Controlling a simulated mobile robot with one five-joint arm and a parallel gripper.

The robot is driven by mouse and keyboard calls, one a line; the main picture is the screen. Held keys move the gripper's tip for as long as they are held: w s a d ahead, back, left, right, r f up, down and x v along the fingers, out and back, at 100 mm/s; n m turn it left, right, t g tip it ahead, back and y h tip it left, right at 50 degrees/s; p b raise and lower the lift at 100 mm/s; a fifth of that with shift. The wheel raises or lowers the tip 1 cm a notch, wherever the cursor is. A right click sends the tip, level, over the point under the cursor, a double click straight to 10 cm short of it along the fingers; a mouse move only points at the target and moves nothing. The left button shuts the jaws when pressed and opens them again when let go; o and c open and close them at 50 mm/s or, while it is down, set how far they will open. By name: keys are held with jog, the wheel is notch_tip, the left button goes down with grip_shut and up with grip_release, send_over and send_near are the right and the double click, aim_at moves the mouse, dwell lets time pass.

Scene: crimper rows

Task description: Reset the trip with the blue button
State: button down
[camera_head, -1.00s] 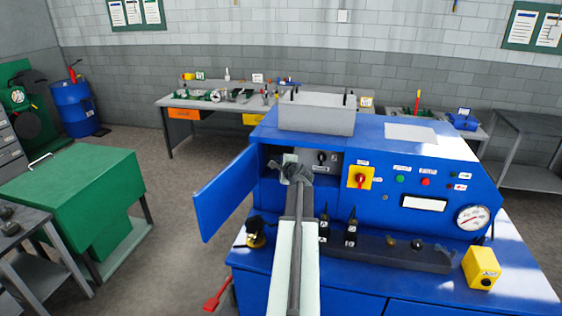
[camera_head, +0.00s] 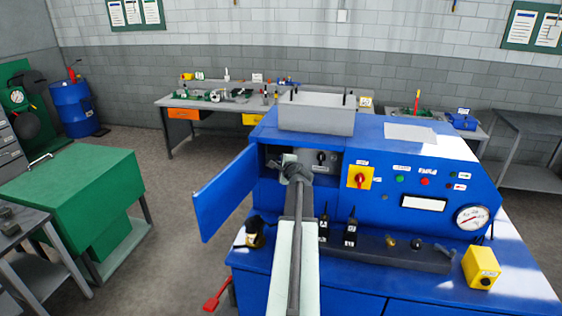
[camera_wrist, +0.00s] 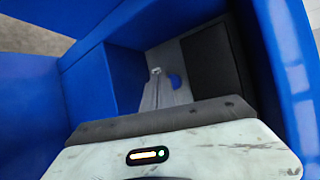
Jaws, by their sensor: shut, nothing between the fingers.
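The blue machine (camera_head: 300,262) stands in front of me with its small compartment (camera_head: 274,156) open. In the wrist view I look into this compartment, which has blue walls and a grey back. A round blue spot, which looks like the blue button (camera_wrist: 176,81), shows on the grey back. My gripper (camera_wrist: 155,73) is shut and empty, its tip just left of the blue spot in the picture. I cannot tell whether it touches anything. In the head view my gripper (camera_head: 290,165) is at the compartment's opening, and my arm hides the button.
The compartment's blue door (camera_head: 225,195) hangs open on the left. A dark compartment panel (camera_wrist: 216,62) is right of the spot.

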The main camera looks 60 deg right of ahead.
jog(key=shift+d, duration=0.15)
jog(key=shift+w+d, duration=0.1)
jog(key=shift+d, duration=0.2)
jog(key=shift+w+d, duration=0.15)
jog(key=shift+d, duration=0.3)
dwell(0.8)
dwell(0.3)
jog(key=shift+s+a, duration=0.25)
jog(key=shift+a, duration=0.6)
jog(key=a, duration=0.1)
jog(key=s+a, duration=0.1)
jog(key=a, duration=0.2)
jog(key=shift+s+a, duration=0.25)
jog(key=shift+a, duration=0.15)
dwell(0.4)
